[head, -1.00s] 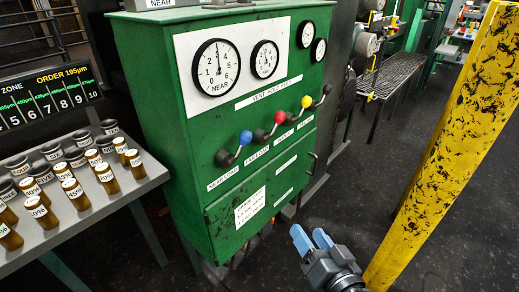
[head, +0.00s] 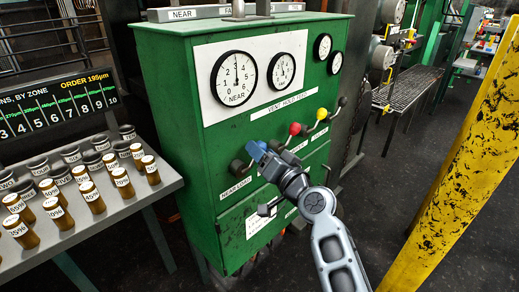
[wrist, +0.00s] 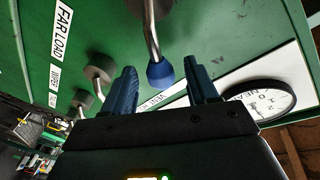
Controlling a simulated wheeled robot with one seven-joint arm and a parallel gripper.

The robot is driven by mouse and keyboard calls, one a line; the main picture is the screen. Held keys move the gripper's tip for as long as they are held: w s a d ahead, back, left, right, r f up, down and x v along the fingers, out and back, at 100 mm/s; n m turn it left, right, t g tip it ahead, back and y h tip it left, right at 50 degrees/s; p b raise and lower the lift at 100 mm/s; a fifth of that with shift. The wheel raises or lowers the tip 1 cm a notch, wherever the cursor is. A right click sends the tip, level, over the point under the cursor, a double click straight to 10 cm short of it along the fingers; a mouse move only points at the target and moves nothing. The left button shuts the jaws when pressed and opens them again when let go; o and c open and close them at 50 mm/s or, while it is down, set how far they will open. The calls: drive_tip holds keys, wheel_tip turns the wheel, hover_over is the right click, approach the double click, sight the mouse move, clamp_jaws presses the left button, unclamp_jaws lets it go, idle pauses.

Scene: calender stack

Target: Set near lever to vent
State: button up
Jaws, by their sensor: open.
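The near lever (head: 237,167) sits at the left end of the lever row on the green cabinet (head: 175,110), above the NEAR LOAD label. Its blue knob is hard to tell from my blue fingers in the head view. In the wrist view the blue knob (wrist: 160,75) shows on a metal rod, between my two fingertips with a gap on each side. My gripper (head: 262,155) is open around the knob; I see no clear contact. The near gauge (head: 233,78) is above, its needle pointing about straight up. The VENT HOLD FEED plate (head: 290,103) runs above the levers.
Levers with red (head: 295,129), yellow (head: 321,114) and black (head: 342,101) knobs stand to the right of my gripper. A bench (head: 150,200) with brown vials is at left. A yellow post (head: 460,150) stands at right, with dark floor between it and the cabinet.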

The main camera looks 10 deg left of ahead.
drive_tip(key=shift+x, duration=1.05)
drive_tip(key=shift+s, duration=0.1)
clamp_jaws()
